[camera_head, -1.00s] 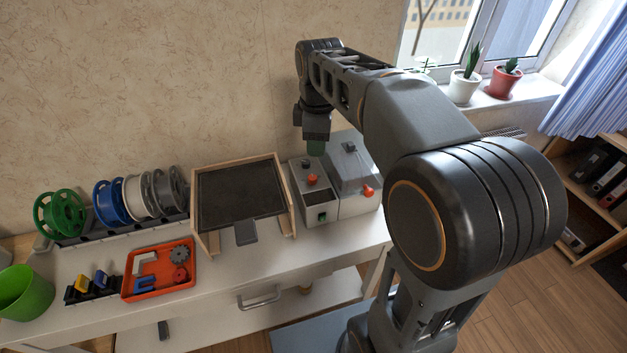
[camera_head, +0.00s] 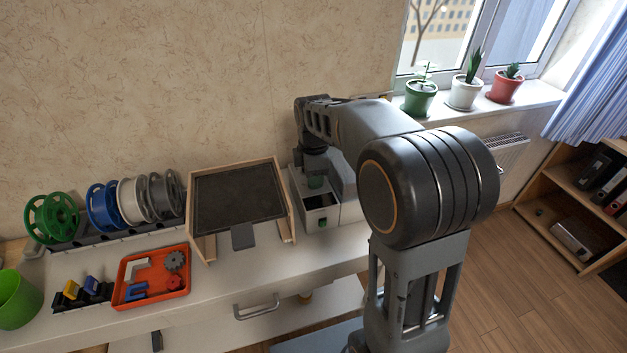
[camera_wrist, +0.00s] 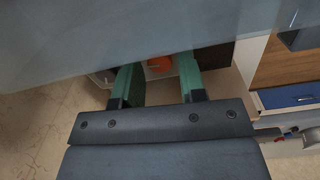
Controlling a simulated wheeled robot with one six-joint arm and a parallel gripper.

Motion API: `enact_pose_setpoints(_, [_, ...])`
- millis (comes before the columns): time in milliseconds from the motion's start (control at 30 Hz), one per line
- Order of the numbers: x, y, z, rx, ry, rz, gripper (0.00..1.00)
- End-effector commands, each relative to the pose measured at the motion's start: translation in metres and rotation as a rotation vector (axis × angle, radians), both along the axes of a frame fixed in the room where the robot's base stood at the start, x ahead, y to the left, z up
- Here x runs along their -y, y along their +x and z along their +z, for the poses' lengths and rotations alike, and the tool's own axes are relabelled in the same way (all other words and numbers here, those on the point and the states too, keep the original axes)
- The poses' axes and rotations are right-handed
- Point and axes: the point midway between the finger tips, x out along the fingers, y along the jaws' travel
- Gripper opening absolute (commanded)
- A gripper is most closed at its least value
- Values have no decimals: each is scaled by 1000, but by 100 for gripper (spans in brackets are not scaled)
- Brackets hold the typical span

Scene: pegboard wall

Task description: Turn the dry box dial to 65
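The dry box (camera_head: 351,212) is a pale box at the right end of the bench, largely hidden by my arm in the head view. My gripper (camera_head: 315,182) is low over the panel, pointing down. In the wrist view my gripper (camera_wrist: 158,78) is open, with a finger on either side of the dial. I see no clear contact.
A wood-framed dark panel (camera_head: 238,196) stands just left of the dry box. Further left are an orange tray (camera_head: 133,300) of parts, several filament spools (camera_head: 103,206) and a green cup (camera_head: 17,299). Potted plants (camera_head: 464,93) stand on the windowsill.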

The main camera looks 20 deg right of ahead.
Motion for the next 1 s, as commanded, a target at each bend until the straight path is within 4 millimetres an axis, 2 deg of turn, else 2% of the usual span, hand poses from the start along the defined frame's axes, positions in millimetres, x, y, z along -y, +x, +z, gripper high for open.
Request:
enact_pose_setpoints(200, [0,0,-13,0,0,0,38])
enact_pose_setpoints(533, [0,0,-14,1,0,0,37])
enact_pose_setpoints(867, [0,0,-14,1,0,-1,5])
enact_pose_setpoints(1000, [0,0,-12,1,0,-33,3])
